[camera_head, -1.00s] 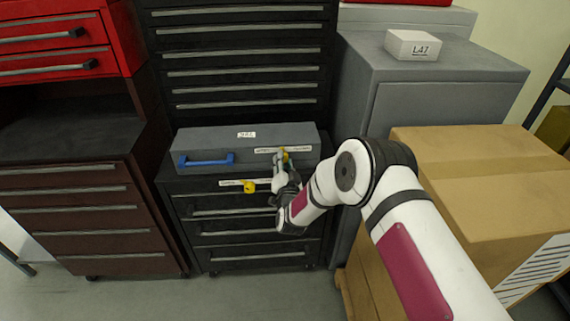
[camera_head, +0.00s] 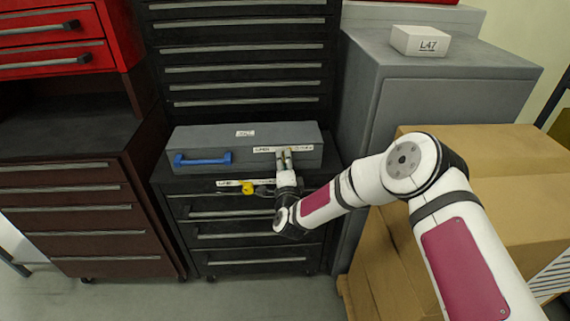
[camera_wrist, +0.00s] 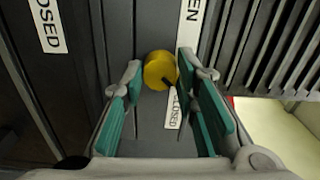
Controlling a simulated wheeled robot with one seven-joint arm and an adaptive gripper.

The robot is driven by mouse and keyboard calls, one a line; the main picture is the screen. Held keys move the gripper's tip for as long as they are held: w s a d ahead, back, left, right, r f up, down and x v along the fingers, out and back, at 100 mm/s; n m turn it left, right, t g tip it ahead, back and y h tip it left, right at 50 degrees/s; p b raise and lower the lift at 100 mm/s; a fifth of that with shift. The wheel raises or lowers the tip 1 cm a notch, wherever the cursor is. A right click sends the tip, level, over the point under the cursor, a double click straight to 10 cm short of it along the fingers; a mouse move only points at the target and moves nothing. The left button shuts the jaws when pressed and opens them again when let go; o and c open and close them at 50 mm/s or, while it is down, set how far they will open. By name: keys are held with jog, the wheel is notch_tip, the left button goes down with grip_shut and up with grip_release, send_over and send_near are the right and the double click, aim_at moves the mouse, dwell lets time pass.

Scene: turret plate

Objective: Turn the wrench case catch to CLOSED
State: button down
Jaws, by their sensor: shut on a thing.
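The grey wrench case (camera_head: 205,144), with a blue handle (camera_head: 203,159), lies on a black drawer cabinet. Its yellow round catch (camera_wrist: 158,70) shows in the wrist view between my fingers; my gripper hides it in the head view. The catch's dark pointer slants down and right, towards the label CLOSED (camera_wrist: 173,108); the label with the letters EN (camera_wrist: 194,22) is above. My gripper (camera_head: 284,151) is at the case front, and in the wrist view my gripper (camera_wrist: 160,68) has its green-padded fingers on either side of the catch, shut on it.
A second yellow knob (camera_head: 248,188) sits on the black cabinet (camera_head: 240,265) below the case, beside a white label. A grey cabinet (camera_head: 445,110) bearing a white L47 box (camera_head: 420,40) and cardboard boxes (camera_head: 490,190) stand at the right. A brown drawer cabinet (camera_head: 90,210) is at the left.

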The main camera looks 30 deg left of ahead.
jog(key=shift+m, duration=0.5)
jog(key=c, duration=1.2)
grip_release()
jog(key=shift+c, duration=0.2)
jog(key=v, duration=1.2)
